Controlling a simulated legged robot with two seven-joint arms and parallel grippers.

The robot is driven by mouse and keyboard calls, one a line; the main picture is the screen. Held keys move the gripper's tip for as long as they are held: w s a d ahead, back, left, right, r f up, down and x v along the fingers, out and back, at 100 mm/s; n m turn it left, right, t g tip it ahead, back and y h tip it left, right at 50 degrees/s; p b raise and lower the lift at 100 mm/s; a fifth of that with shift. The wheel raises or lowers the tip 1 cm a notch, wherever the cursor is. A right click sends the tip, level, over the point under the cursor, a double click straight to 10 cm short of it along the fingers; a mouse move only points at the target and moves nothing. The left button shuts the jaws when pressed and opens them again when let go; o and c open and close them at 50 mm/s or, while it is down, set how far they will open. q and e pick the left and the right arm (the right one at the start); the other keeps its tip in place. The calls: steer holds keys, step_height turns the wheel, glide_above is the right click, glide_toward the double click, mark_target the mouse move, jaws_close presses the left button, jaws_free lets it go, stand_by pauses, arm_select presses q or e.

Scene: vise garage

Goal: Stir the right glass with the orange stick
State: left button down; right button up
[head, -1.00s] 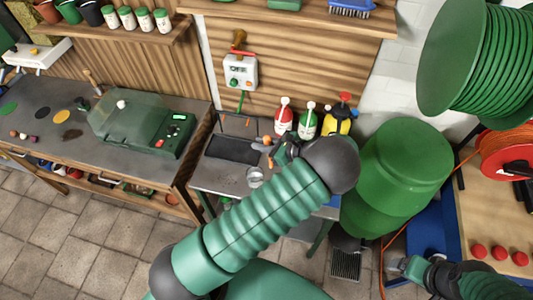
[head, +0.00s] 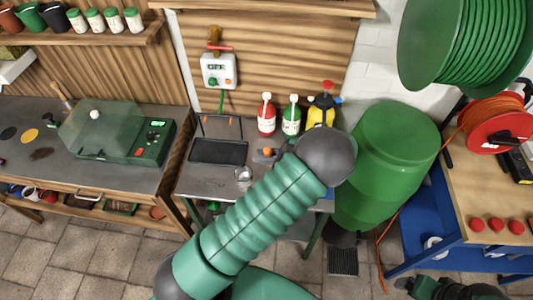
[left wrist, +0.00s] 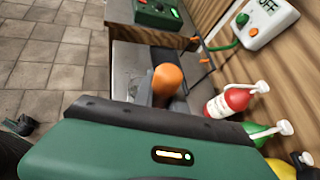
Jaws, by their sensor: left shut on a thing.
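A clear glass (head: 243,177) stands on the small grey side table, just left of my left arm. I cannot tell a second glass apart. My left gripper (head: 276,156) is above the table, up and to the right of the glass, mostly hidden behind my dark wrist joint. It is shut on the orange stick (head: 265,151), of which only a short orange end shows. In the left wrist view the stick's thick orange end (left wrist: 167,80) rises beyond the green gripper body, and its lower part is hidden. My right gripper (head: 404,284) is low at the right, and its fingers are unclear.
A dark tray (head: 218,151) lies on the side table. Red (head: 266,118), green (head: 291,118) and yellow (head: 321,112) bottles stand behind my left gripper. A green barrel (head: 390,170) stands to the right. A wall switch box (head: 218,70) hangs above.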

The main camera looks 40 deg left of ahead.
arm_select(q)
step_height(320, 180, down, 9)
steer(key=w+b, duration=0.2)
steer(key=b, duration=0.3)
steer(key=shift+d, duration=0.2)
steer(key=shift+s, duration=0.1)
